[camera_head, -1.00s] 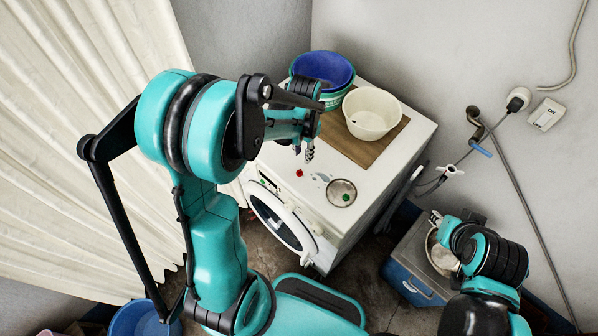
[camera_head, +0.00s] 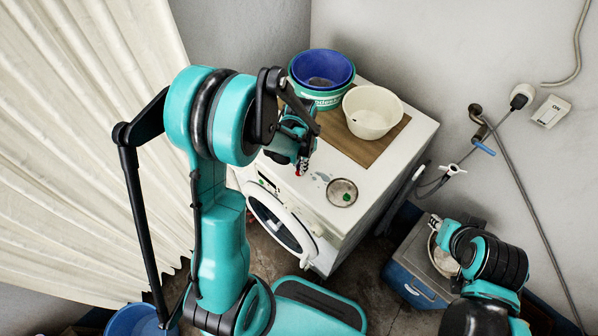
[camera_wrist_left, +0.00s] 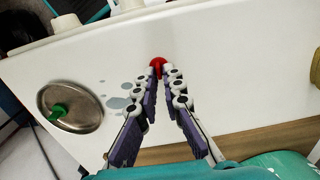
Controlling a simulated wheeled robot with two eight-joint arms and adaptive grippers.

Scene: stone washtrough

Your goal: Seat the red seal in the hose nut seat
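The red seal (camera_head: 298,172) is on the white top of the washing machine, near its front edge. My left gripper (camera_head: 301,165) is down at it. In the left wrist view the red seal (camera_wrist_left: 157,63) shows at and between the fingertips (camera_wrist_left: 159,73), which are close together. I cannot tell if they press on it. A round metal dish (camera_head: 342,192) with a small green piece (camera_head: 347,197) lies to the right of the seal. I cannot make out a hose nut seat for certain. My right gripper (camera_head: 434,222) is small at the lower right, its fingers unclear.
A blue and green tub (camera_head: 322,72) and a cream bowl (camera_head: 372,111) stand at the back of the machine (camera_head: 318,205), the bowl on a brown board (camera_head: 345,140). Wet patches lie between seal and dish. A blue cooler (camera_head: 412,286) stands at the lower right.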

